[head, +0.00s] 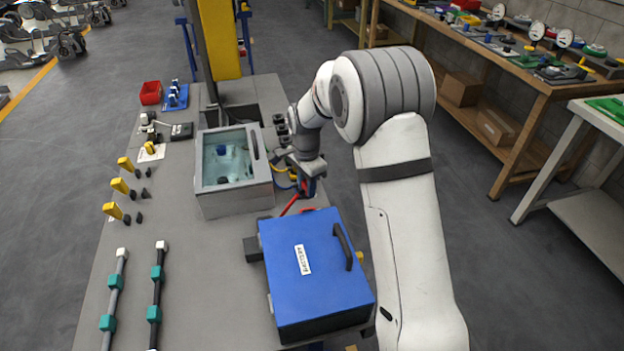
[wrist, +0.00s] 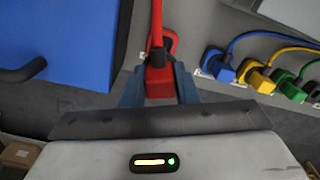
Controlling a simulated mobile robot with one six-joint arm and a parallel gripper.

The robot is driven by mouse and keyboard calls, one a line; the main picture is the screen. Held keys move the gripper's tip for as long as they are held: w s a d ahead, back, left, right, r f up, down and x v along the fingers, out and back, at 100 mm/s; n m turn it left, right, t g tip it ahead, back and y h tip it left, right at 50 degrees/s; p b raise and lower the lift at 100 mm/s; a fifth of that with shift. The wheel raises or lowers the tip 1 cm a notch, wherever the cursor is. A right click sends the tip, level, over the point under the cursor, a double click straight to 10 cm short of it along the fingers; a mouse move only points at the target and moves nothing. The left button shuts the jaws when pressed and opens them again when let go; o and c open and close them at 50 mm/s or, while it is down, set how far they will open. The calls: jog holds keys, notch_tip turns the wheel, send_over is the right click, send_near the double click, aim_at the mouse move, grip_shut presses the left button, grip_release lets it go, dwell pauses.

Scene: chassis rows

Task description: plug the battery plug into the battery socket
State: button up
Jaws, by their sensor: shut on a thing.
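My gripper (wrist: 159,88) is shut on the red battery plug (wrist: 159,80), with one blue-grey finger on each side of it. A red cable (wrist: 157,22) runs from the plug up out of the wrist view. In the head view my gripper (head: 308,186) is beside the bench's right edge, just beyond the blue box; the red cable (head: 290,205) runs from it toward the box. A small red shape (wrist: 173,42) shows behind the cable in the wrist view; I cannot tell whether it belongs to the battery socket. The plug's mating end is hidden.
A blue labelled box (head: 300,290) with a dark handle stands close to my gripper. Blue (wrist: 222,70), yellow (wrist: 260,80) and green (wrist: 293,90) plugs sit in a row to the right in the wrist view.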

jog(key=shift+w+d+f+b, duration=0.1)
jog(key=shift+w+f+b, duration=0.1)
jog(key=shift+f, duration=0.3)
jog(key=shift+w+f+b, duration=0.1)
jog(key=shift+f+b, duration=0.05)
jog(key=shift+f, duration=0.35)
jog(key=shift+s+d+f+b, duration=0.1)
jog(key=shift+f+b, duration=1.25)
jog(key=shift+f, duration=0.7)
jog(key=shift+f+b, duration=0.7)
jog(key=shift+f, duration=0.6)
jog(key=o, duration=1.1)
jog(key=shift+c, duration=0.2)
jog(key=shift+r+p, duration=0.45)
jog(key=shift+r, duration=3.5)
